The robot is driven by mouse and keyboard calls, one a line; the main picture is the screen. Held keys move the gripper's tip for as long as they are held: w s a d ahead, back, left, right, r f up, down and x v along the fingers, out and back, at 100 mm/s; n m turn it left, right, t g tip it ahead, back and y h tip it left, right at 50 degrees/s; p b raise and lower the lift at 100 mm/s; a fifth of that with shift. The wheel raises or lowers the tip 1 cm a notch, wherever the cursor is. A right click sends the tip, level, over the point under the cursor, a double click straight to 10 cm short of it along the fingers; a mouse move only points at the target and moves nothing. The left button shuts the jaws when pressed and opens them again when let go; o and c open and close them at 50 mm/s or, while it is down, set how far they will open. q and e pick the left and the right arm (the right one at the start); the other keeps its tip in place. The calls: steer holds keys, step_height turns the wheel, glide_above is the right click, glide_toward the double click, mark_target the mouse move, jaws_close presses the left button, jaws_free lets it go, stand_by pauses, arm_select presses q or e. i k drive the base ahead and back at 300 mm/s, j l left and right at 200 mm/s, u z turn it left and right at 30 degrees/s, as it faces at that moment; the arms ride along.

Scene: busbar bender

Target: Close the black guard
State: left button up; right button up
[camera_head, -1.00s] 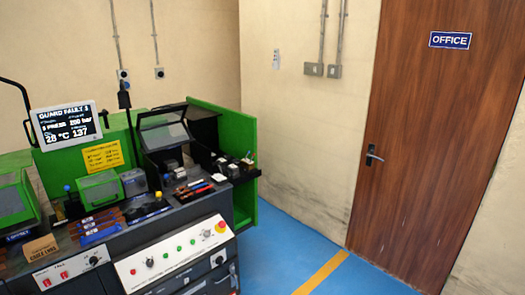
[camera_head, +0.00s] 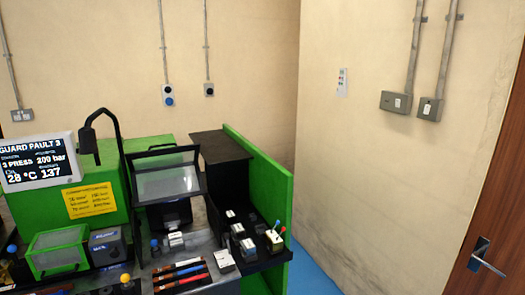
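The black guard (camera_head: 168,177) is a black-framed, see-through panel on the machine, left of the middle of the head view. It stands raised and tilted above a dark opening (camera_head: 170,215) with small grey blocks in front of it. A screen (camera_head: 42,160) at the left reads what looks like "GUARD FAULT 3". Neither of my grippers shows in this view.
A green-framed guard (camera_head: 57,251) stands at the lower left beside a dark grey box (camera_head: 107,246). Red, black and blue-handled tools (camera_head: 180,277) lie in front of the black guard. A black lamp arm (camera_head: 100,125) rises behind. A green side panel (camera_head: 262,185) bounds the right.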

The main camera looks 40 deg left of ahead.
mark_target(130, 156)
steer(key=i+u, duration=0.2)
steer(key=i, duration=0.2)
steer(key=i+l+u, duration=0.1)
steer(key=i+u, duration=0.15)
steer(key=i, duration=0.2)
steer(key=i+l+u, duration=0.2)
steer(key=i, duration=0.2)
steer(key=i+l+u, duration=0.2)
steer(key=i, duration=0.2)
steer(key=i+u, duration=0.25)
steer(key=u, duration=0.2)
steer(key=i+l+u, duration=0.15)
steer(key=u, duration=0.35)
steer(key=i+l+u, duration=0.25)
steer(key=u, duration=0.2)
steer(key=i+l+u, duration=0.25)
steer(key=u, duration=0.25)
